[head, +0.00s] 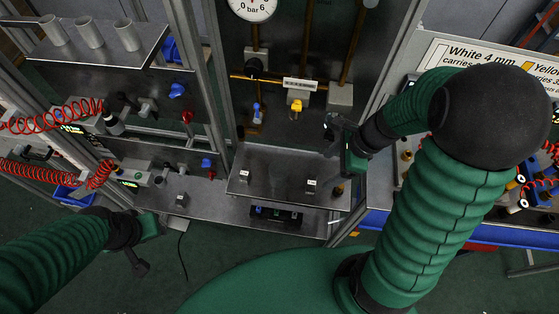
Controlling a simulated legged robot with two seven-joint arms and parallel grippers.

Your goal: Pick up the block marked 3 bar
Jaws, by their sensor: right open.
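Two small grey blocks with white labels stand on a metal shelf (275,165) in the middle of the head view. The left block (243,178) is near the shelf's left end, and the right block (311,187) is nearer its right end. The print on both labels is too small to read, so I cannot tell which is marked 3 bar. My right gripper (333,129) is open above the shelf's right end, apart from both blocks. My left gripper (142,268) is low at the left, away from the shelf; its jaw opening is unclear.
A pressure gauge (252,8) and a yellow-handled valve (297,105) are on the panel behind the shelf. A brass fitting (339,189) stands at the shelf's right end. Metal posts flank the shelf. Red coiled hoses (50,118) hang at the left. The shelf's middle is clear.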

